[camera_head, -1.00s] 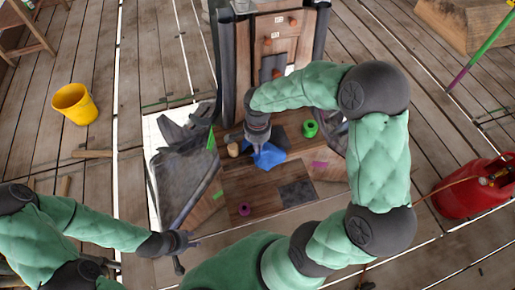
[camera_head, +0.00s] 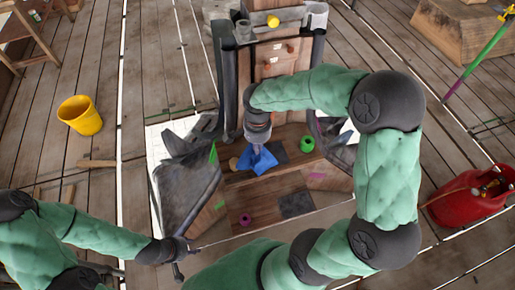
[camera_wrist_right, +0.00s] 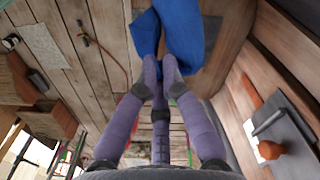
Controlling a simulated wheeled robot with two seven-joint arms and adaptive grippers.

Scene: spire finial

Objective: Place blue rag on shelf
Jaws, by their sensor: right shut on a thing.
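The blue rag (camera_head: 257,160) is crumpled and hangs from my right gripper (camera_head: 255,147). In the right wrist view, the purple-grey fingers of the right gripper (camera_wrist_right: 163,82) are shut on the edge of the rag (camera_wrist_right: 187,30). In the head view the rag is over a brown wooden ledge (camera_head: 290,158) in the dark-framed wooden structure, probably the shelf. I cannot tell whether the rag touches the wood. My left gripper (camera_head: 187,250) is empty at the lower left, its fingers apart, in front of the structure's grey side panel.
A green ring (camera_head: 307,143) is on the ledge right of the rag; a purple ring (camera_head: 245,219) is on the lower boards. Dark uprights flank the back panel (camera_head: 285,62), which has orange knobs.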

